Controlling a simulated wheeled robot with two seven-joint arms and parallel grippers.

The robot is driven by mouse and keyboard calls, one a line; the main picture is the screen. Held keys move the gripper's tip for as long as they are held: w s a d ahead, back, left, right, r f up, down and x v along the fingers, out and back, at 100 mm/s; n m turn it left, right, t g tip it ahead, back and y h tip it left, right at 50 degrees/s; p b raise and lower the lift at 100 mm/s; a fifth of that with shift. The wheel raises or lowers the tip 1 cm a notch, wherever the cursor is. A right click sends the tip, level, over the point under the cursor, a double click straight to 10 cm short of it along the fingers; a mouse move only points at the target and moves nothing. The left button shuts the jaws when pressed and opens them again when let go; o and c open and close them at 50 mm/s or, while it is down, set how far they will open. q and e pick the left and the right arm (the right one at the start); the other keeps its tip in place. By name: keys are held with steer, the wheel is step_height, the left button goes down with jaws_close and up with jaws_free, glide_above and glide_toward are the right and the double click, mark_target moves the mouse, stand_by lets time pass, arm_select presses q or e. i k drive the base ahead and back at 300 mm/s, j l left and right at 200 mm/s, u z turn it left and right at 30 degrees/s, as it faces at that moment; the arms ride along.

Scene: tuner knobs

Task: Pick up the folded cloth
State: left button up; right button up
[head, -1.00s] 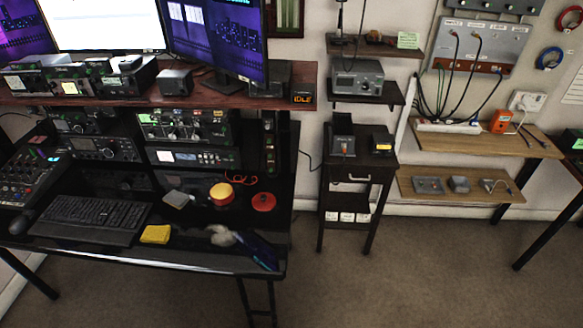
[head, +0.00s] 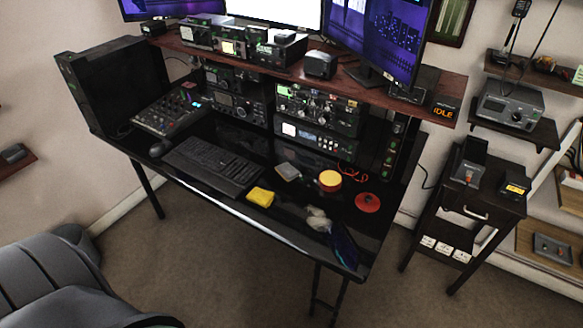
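A small yellow folded cloth (head: 260,197) lies flat on the black desk (head: 295,222), near its front edge. It is just right of the keyboard (head: 214,165) and looks clear on top. Neither of my grippers shows in the head view, so their distance from the cloth cannot be seen.
A grey flat item (head: 288,172), a yellow-topped round tin (head: 329,181), a red disc (head: 367,202) and a crumpled pale item (head: 318,218) lie right of the cloth. A grey padded shape, like a chair (head: 60,285), stands lower left. Floor (head: 230,270) before the desk is open.

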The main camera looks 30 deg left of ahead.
mark_target(286, 170)
steer(key=i+u, duration=0.15)
steer(key=u, duration=0.2)
steer(key=i+l+u, duration=0.1)
steer(key=u, duration=0.25)
steer(key=i+l+u, duration=0.1)
steer(key=u, duration=0.25)
steer(key=i, duration=0.1)
